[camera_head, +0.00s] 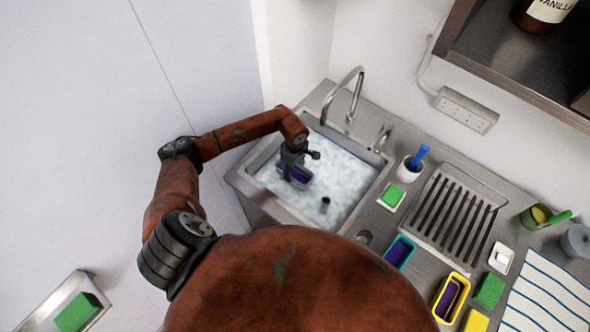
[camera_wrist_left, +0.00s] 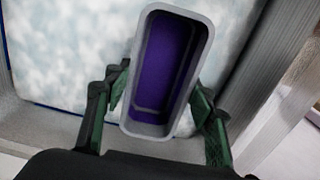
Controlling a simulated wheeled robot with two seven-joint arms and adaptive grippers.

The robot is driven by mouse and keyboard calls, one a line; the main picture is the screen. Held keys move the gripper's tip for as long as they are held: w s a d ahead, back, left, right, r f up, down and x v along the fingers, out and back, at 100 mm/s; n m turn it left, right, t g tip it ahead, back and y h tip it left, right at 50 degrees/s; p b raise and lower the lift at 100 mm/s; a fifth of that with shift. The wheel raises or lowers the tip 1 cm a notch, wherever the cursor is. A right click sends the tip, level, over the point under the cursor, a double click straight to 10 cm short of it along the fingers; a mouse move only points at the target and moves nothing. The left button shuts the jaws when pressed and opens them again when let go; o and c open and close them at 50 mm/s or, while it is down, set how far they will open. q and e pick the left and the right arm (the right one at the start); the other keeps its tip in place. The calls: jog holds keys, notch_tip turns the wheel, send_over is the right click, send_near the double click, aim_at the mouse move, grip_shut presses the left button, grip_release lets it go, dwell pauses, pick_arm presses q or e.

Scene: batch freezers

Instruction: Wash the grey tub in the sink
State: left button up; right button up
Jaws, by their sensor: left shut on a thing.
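The grey tub (camera_wrist_left: 168,70) is a small oblong tub with a purple inside. In the left wrist view its near end sits between the two green-padded fingers of my left gripper (camera_wrist_left: 160,100), which is shut on it. In the head view the tub (camera_head: 298,178) is inside the sink (camera_head: 243,180), at the foamy water near the sink's left part. My left gripper (camera_head: 290,160) partly covers it there. I cannot tell how deep the tub sits in the water. My right gripper is not in view.
A curved tap (camera_head: 352,90) stands behind the sink. A small dark object (camera_head: 325,204) shows in the water. To the right are a teal tub (camera_head: 400,252), a yellow tub (camera_head: 452,298), green sponges (camera_head: 489,290), a drying rack (camera_head: 446,215) and a striped cloth (camera_head: 545,300).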

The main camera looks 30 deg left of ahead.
aim_at(294, 176)
pick_arm(q)
notch_tip(294, 176, down, 7)
jog(key=b, duration=0.5)
jog(key=shift+r, duration=0.15)
jog(key=shift+f+b, duration=0.7)
